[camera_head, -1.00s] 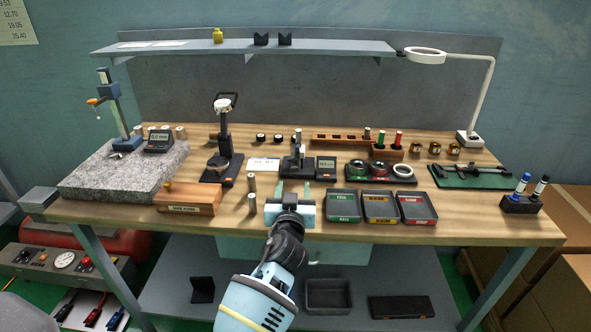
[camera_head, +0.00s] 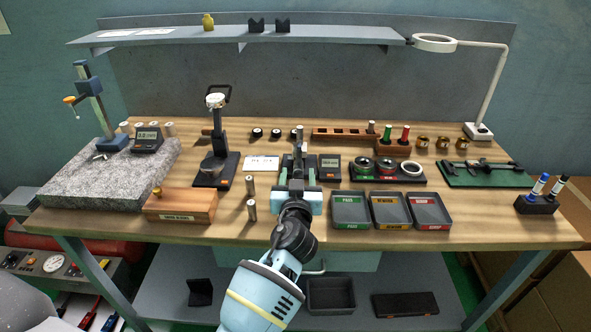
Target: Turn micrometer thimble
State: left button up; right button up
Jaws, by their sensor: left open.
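A dark measuring stand (camera_head: 299,160), which looks like the micrometer, stands mid-bench with a small display (camera_head: 330,168) beside it. My left gripper (camera_head: 298,181) is open at the bench's front, its fingers pointing away from me toward this stand. The gripper overlaps the stand's lower part in the head view, so I cannot tell whether they touch. The thimble cannot be made out. My right gripper is not in view.
Two small metal cylinders (camera_head: 251,210) stand close left of my left gripper. A PASS tray (camera_head: 350,224) and two more trays lie close right. A wooden box (camera_head: 180,219) and a dial gauge stand (camera_head: 215,181) are further left. A shelf (camera_head: 330,36) spans the back.

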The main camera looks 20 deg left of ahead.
pick_arm(q)
jog(key=shift+w, duration=0.25)
jog(key=c, duration=1)
jog(key=shift+m, duration=0.3)
